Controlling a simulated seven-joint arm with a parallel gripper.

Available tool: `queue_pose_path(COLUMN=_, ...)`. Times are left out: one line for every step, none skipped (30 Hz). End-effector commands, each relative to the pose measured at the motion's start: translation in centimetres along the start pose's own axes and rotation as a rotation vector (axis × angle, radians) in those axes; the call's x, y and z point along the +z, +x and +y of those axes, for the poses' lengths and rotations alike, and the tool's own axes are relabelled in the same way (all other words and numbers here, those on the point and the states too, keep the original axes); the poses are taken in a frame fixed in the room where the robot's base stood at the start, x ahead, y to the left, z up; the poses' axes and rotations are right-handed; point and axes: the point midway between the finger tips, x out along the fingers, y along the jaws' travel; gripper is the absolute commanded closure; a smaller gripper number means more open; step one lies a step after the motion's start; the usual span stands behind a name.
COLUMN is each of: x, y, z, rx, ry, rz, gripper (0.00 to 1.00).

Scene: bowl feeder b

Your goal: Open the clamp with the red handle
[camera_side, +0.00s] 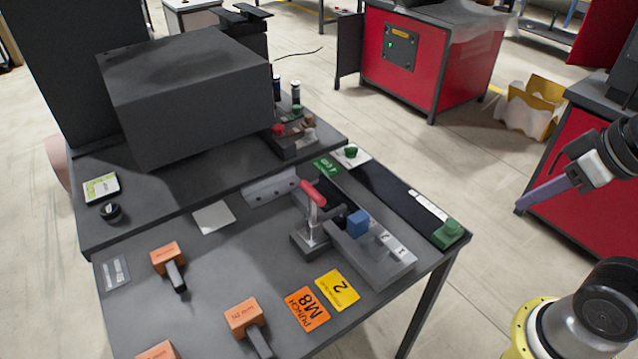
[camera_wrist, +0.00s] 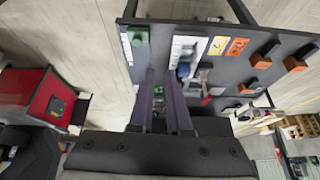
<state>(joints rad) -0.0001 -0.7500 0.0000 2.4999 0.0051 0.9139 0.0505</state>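The clamp (camera_side: 311,236) has a red handle (camera_side: 313,193) that stands up, tilted a little. It is mounted on the dark table beside a grey fixture block (camera_side: 375,262). A blue block (camera_side: 355,222) sits at the clamp's arm end. In the wrist view the red handle (camera_wrist: 207,100) is small and lies right of the fingers, with the blue block (camera_wrist: 183,70) nearer them. My gripper (camera_side: 541,196) is far to the right of the clamp, off the table's right side. In the wrist view my gripper (camera_wrist: 160,76) shows two purple fingers apart with nothing held between them.
Orange-headed tools (camera_side: 166,258) lie at the table's left and front. Orange (camera_side: 306,309) and yellow (camera_side: 337,291) labels lie in front of the clamp. A large dark box (camera_side: 185,95) stands behind. A green block (camera_side: 448,233) sits at the right edge.

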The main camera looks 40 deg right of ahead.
Motion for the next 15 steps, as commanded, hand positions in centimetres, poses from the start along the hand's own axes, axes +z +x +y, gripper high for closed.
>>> queue_pose_path(x=0.2, y=-0.1, z=-0.3, rx=-0.013, ry=0.044, rz=-0.012, gripper=0.95)
queue_pose_path(x=0.1, y=-0.4, z=-0.6, rx=-0.026, ry=0.078, rz=-0.015, gripper=1.00)
queue_pose_path(x=-0.2, y=-1.0, z=-1.1, rx=-0.049, ry=0.135, rz=-0.020, gripper=1.00)
queue_pose_path(x=-0.7, y=-1.4, z=-1.7, rx=-0.071, ry=0.183, rz=-0.027, gripper=1.00)
queue_pose_path(x=-1.1, y=-1.8, z=-2.3, rx=-0.093, ry=0.234, rz=-0.045, gripper=1.00)
queue_pose_path(x=-1.9, y=-2.1, z=-3.0, rx=-0.121, ry=0.302, rz=-0.076, gripper=1.00)
queue_pose_path(x=-2.5, y=-2.3, z=-3.5, rx=-0.139, ry=0.350, rz=-0.100, gripper=1.00)
queue_pose_path(x=-3.0, y=-2.5, z=-4.0, rx=-0.155, ry=0.393, rz=-0.124, gripper=1.00)
queue_pose_path(x=-3.8, y=-2.6, z=-4.6, rx=-0.175, ry=0.448, rz=-0.155, gripper=1.00)
queue_pose_path(x=-4.4, y=-2.7, z=-5.0, rx=-0.188, ry=0.487, rz=-0.178, gripper=1.00)
queue_pose_path(x=-5.0, y=-2.8, z=-5.4, rx=-0.201, ry=0.526, rz=-0.203, gripper=1.00)
queue_pose_path(x=-5.9, y=-2.8, z=-5.9, rx=-0.218, ry=0.579, rz=-0.236, gripper=1.00)
queue_pose_path(x=-6.5, y=-2.7, z=-6.3, rx=-0.230, ry=0.618, rz=-0.264, gripper=1.00)
queue_pose_path(x=-7.2, y=-2.6, z=-6.7, rx=-0.242, ry=0.656, rz=-0.291, gripper=1.00)
queue_pose_path(x=-8.2, y=-2.5, z=-7.2, rx=-0.256, ry=0.707, rz=-0.329, gripper=1.00)
